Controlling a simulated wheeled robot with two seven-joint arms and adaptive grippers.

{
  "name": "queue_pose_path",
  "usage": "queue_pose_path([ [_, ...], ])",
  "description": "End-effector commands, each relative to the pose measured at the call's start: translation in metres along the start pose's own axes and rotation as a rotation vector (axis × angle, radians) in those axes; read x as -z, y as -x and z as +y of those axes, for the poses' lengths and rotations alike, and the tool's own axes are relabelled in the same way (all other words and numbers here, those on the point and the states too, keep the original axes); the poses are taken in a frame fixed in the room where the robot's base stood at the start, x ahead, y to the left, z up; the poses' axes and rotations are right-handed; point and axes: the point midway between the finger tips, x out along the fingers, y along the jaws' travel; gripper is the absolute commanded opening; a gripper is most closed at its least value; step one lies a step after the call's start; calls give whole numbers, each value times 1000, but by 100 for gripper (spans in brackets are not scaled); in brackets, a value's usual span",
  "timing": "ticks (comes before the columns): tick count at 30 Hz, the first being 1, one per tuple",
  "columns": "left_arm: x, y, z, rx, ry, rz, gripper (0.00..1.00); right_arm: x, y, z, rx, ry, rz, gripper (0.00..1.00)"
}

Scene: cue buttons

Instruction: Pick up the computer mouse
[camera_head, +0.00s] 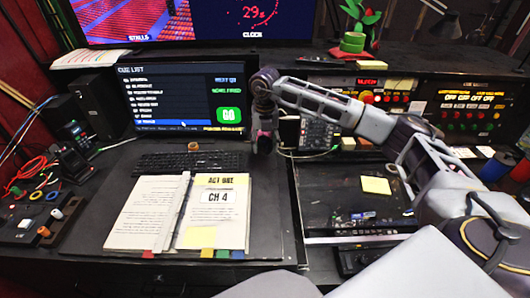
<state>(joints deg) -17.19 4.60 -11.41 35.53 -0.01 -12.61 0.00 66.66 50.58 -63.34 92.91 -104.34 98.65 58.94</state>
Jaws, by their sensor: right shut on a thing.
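My right gripper (264,142) points down just right of the keyboard, above the desk. It is shut on a small dark thing that I take to be the computer mouse, mostly hidden by the fingers. I cannot tell whether the thing touches the desk. No other mouse shows on the desk. My left gripper is not in view.
A black keyboard (175,161) lies left of the gripper, before the cue list monitor (165,98). An open binder (150,212) lies in front. Control panels (455,105) and a dark console (340,205) are at right. A phone (75,135) and cables stand left.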

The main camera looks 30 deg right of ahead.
Motion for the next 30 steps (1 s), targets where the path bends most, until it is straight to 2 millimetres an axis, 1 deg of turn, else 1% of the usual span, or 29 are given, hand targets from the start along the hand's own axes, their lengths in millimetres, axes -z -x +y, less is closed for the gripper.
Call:
queue_pose_path([
  [3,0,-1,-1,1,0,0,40,0,8,0,0,0,0,44],
  [9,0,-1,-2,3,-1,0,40,0,11,0,0,0,1,44],
  [23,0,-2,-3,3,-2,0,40,0,9,0,0,0,1,44],
  [30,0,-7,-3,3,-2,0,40,0,2,0,0,0,1,44],
])
